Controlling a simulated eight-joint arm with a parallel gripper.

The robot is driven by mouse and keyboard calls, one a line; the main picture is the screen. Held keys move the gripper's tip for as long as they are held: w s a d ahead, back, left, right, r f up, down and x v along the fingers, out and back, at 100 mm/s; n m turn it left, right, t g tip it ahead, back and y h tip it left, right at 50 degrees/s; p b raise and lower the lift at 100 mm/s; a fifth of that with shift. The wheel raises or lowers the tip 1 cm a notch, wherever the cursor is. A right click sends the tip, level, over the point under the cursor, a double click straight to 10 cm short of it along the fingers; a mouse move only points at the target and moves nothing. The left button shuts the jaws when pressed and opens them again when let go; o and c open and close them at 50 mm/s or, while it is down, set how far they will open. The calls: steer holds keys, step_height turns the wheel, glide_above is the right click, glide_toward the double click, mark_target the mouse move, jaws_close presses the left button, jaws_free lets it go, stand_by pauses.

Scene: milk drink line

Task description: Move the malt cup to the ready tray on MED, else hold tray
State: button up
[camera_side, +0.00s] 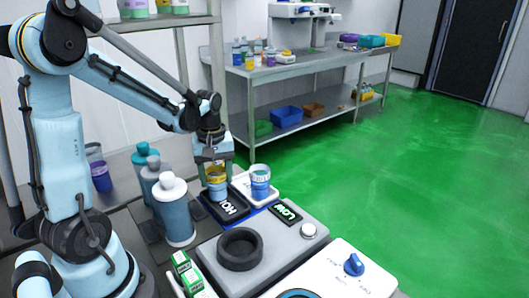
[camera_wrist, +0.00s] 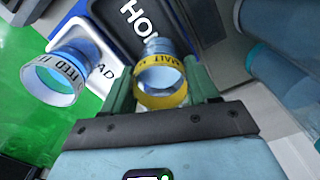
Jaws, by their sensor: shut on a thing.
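The malt cup (camera_side: 217,188) has a yellow band and a light blue body. In the wrist view the malt cup (camera_wrist: 160,75) shows its "MALT" lettering between the two green fingers. My gripper (camera_side: 214,163) is shut on it; the gripper also shows in the wrist view (camera_wrist: 162,88). The cup is over the far end of the dark hold tray (camera_side: 228,208), marked "HO…"; I cannot tell whether its base touches. The white ready tray (camera_wrist: 92,50), lettering partly hidden, lies beside it. The display (camera_side: 287,212) reads "LOW".
Large bottles (camera_side: 176,212) stand close left of the hold tray. A dark ring (camera_side: 240,249) and a round button (camera_side: 308,230) are on the grey console. A white panel with a blue knob (camera_side: 354,264) is in front.

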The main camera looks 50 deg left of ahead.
steer(key=shift+f, duration=0.1)
steer(key=o, duration=1.3)
step_height(320, 180, up, 12)
steer(key=s+d+f+m+t, duration=0.1)
steer(key=d+m+t, duration=0.2)
steer(key=d+m, duration=0.3)
steer(key=s+d+f+m+t, duration=0.1)
steer(key=d+f+m+t, duration=0.1)
steer(key=d+m+t, duration=0.2)
steer(key=d+m, duration=0.3)
steer(key=d, duration=0.1)
steer(key=shift+d+f, duration=0.3)
steer(key=shift+d, duration=0.1)
